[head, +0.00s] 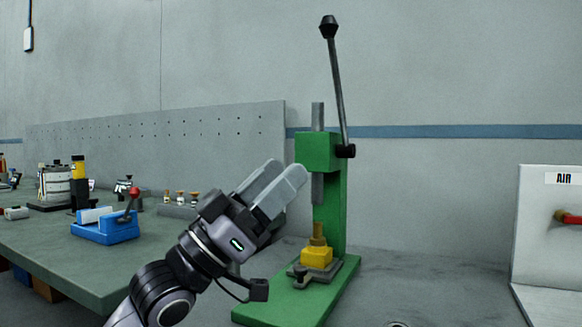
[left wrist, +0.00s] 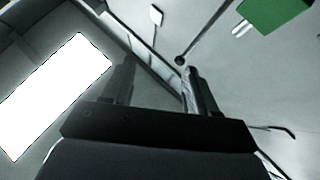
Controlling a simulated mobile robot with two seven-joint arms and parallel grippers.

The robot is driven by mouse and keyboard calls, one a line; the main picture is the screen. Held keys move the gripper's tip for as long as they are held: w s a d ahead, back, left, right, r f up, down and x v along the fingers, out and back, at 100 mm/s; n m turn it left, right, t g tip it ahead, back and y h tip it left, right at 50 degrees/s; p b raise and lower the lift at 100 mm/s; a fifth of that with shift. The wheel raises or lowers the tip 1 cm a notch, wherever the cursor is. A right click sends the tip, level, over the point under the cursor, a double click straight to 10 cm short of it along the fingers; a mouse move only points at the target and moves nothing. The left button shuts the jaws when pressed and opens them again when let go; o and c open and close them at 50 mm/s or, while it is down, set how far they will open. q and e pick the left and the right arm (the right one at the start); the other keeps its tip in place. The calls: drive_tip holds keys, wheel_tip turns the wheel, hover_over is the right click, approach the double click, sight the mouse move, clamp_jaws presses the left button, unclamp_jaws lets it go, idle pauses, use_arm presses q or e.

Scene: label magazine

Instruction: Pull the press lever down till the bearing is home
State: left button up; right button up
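The green press (head: 316,152) stands with its lever (head: 337,85) raised, leaning slightly left, with a black knob (head: 329,27) on top. The grey ram (head: 318,188) ends a little above a brass-coloured part (head: 318,231), which stands on a yellow block (head: 316,257). I cannot tell the bearing apart there. My left gripper (head: 288,183) is open and empty, in front and left of the press and well below the knob. In the left wrist view its fingers (left wrist: 158,82) stand apart; the knob (left wrist: 180,61) shows beyond them, with the green press (left wrist: 276,13) at the upper right.
A workbench (head: 70,255) at the left carries a blue tool with a red-knobbed handle (head: 104,226) and several small items. A pale panel marked AIR (head: 548,225) stands at the right. A bright light panel (left wrist: 55,95) shows overhead.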

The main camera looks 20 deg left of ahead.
use_arm(q)
drive_tip(key=v, duration=0.3)
use_arm(e)
drive_tip(key=shift+w+a+r, duration=0.1)
drive_tip(key=shift+a+r, duration=0.2)
drive_tip(key=shift+w+r, duration=0.1)
use_arm(q)
drive_tip(key=shift+s, duration=0.1)
